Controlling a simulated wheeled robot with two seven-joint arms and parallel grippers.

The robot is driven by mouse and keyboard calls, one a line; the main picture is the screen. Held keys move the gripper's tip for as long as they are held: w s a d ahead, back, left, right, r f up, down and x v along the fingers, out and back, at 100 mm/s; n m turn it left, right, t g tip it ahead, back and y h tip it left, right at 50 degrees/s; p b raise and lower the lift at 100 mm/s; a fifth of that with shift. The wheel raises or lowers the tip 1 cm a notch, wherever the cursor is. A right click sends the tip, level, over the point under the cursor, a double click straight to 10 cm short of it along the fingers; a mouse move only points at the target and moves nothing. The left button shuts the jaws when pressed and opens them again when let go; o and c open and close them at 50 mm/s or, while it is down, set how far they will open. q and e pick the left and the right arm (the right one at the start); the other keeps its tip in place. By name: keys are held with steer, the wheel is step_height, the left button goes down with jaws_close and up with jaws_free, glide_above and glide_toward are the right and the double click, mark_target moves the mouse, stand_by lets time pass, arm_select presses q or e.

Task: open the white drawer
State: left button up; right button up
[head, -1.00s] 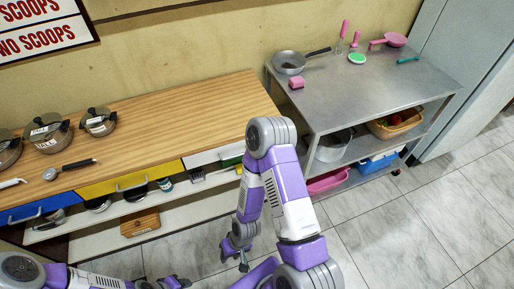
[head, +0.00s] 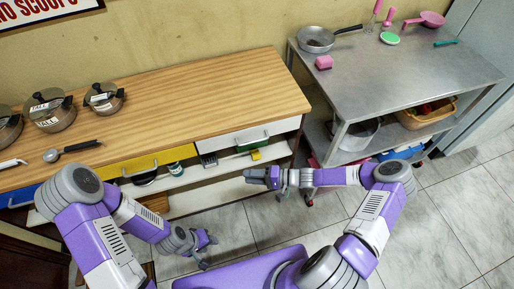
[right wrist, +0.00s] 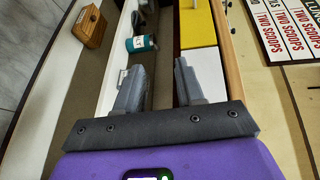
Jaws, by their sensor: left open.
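The white drawer (head: 228,139) is at the right end of the wooden counter in the head view, its front roughly flush and its handle at the front. In the right wrist view its white front (right wrist: 202,72) lies beyond the right finger. My right gripper (head: 258,178) is below and in front of the drawer, pointing left, apart from it. In the right wrist view its fingers (right wrist: 162,82) are apart with nothing held between them. My left gripper (head: 208,248) is open and empty, low over the floor in front of the counter.
The yellow drawer (head: 128,168) is left of the white one, with the blue drawer (head: 18,196) further left. Pots stand on the counter. A metal table (head: 410,75) stands to the right. Tiled floor is clear in front.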

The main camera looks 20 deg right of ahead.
steer(key=w+d+r+m+t, duration=0.25)
steer(key=w+d+t, duration=0.3)
steer(key=d, duration=0.45)
steer(key=w+a+r+t+b, duration=0.1)
steer(key=w+a+r+b, duration=0.1)
steer(key=w+a, duration=0.3)
steer(key=shift+r+n+b, duration=0.15)
steer(key=shift+n+b, duration=0.2)
steer(key=shift+n, duration=0.1)
steer(key=shift+a, duration=0.1)
jaws_close()
